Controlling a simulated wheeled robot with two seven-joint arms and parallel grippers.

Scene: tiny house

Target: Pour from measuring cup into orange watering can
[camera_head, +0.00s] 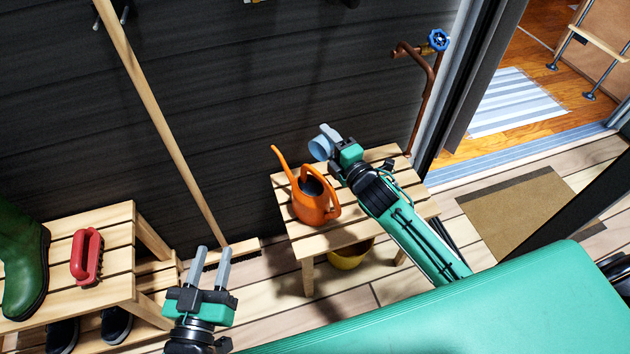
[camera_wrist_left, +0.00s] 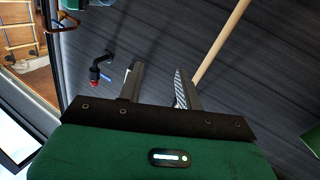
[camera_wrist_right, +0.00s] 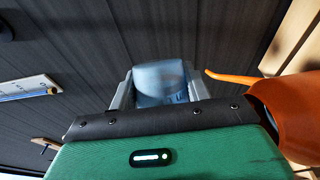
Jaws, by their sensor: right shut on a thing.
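The orange watering can (camera_head: 316,205) stands upright on a slatted wooden bench, its spout pointing up and left. It also shows at the right edge of the right wrist view (camera_wrist_right: 292,112). My right gripper (camera_head: 331,138) is shut on the blue translucent measuring cup (camera_head: 321,148), held above the bench just behind and above the can. The cup sits between the fingers in the right wrist view (camera_wrist_right: 160,83); its contents cannot be made out. My left gripper (camera_head: 212,268) is open and empty at the lower left, fingers pointing up, apart from everything.
The can's bench (camera_head: 297,228) stands against the dark wall, with a yellow pot (camera_head: 350,257) beneath it. A bench at left (camera_head: 117,238) holds a green boot (camera_head: 22,258) and a red brush (camera_head: 87,256). A broom handle (camera_head: 165,130) leans on the wall. A copper pipe (camera_head: 430,95) rises at right.

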